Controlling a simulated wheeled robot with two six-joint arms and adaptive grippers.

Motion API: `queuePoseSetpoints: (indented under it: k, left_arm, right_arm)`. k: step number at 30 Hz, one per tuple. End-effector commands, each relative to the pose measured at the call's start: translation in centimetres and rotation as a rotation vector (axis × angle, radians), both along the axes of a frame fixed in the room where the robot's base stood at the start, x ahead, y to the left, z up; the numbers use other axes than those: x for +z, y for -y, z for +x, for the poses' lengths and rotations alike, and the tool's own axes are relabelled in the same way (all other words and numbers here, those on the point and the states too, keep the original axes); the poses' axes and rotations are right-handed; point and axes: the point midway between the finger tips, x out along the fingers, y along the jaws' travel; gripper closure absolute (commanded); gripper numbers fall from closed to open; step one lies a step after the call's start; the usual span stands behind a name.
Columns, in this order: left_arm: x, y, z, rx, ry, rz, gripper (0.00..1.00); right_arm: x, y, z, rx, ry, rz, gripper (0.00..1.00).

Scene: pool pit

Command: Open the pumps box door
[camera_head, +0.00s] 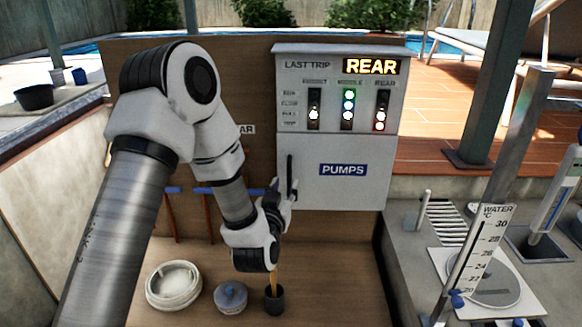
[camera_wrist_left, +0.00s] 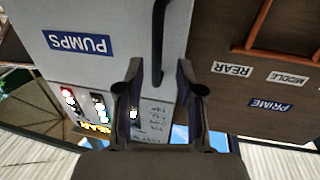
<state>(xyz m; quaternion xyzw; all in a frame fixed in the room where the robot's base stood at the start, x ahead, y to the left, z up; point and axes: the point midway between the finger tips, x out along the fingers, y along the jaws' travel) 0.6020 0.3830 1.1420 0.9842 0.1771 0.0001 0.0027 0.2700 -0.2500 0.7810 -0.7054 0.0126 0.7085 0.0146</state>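The grey pumps box (camera_head: 335,60) stands upright against a brown panel, and its door (camera_head: 345,190) with the blue PUMPS label looks closed. The dark vertical handle (camera_head: 290,170) is on the door's left side. My left gripper (camera_head: 284,190) is at the handle's lower part. In the left wrist view, my left gripper (camera_wrist_left: 160,68) is open, its fingers on either side of the handle (camera_wrist_left: 158,40), with gaps showing on both sides. The door (camera_wrist_left: 110,25) shows there upside down. My right gripper is not in view.
A white round container (camera_head: 173,286), a lidded grey pot (camera_head: 231,297) and a dark cup (camera_head: 274,299) stand below my left arm. Pipes (camera_head: 208,215) run on the panel to the left. A water temperature gauge (camera_head: 488,250) stands at the right.

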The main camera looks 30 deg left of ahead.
Motion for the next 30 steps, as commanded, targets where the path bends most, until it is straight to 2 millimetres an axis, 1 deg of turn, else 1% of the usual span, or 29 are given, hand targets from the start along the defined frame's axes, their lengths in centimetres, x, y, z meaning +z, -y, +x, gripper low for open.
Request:
queuePoseSetpoints:
  k: [1, 3, 7, 10, 16, 17, 18, 19, 20, 30]
  left_arm:
    - [0.5, -0.4, 1.0, 0.000, 0.002, 0.001, 0.63]
    - [0.4, -0.9, 2.3, 0.000, 0.000, 0.001, 0.63]
    - [0.2, -1.5, 4.0, 0.000, -0.001, 0.001, 0.63]
    - [0.0, -1.7, 4.5, -0.001, -0.003, -0.001, 0.63]
    - [-0.1, -1.7, 4.6, -0.002, -0.003, -0.001, 0.63]
    - [-0.1, -1.7, 4.6, -0.002, -0.003, -0.001, 0.74]
    - [-0.1, -1.7, 4.6, -0.002, -0.003, -0.001, 0.88]
    - [-0.1, -1.7, 4.6, -0.002, -0.003, -0.001, 0.99]
    - [-0.1, -1.7, 4.6, -0.002, -0.003, -0.001, 1.00]
    - [-0.1, -1.6, 4.6, 0.008, -0.003, 0.000, 1.00]
  right_arm:
    - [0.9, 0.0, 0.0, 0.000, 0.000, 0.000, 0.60]
    - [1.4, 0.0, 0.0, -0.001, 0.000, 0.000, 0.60]
    - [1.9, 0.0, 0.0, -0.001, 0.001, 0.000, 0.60]
    - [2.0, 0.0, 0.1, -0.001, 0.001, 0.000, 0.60]
    - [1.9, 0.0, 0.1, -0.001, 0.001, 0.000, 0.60]
    - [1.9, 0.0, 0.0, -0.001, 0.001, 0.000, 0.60]
    - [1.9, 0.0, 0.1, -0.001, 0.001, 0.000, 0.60]
    - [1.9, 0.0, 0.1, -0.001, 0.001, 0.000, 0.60]
    - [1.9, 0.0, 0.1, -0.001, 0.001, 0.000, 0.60]
    - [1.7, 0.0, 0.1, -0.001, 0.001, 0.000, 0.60]
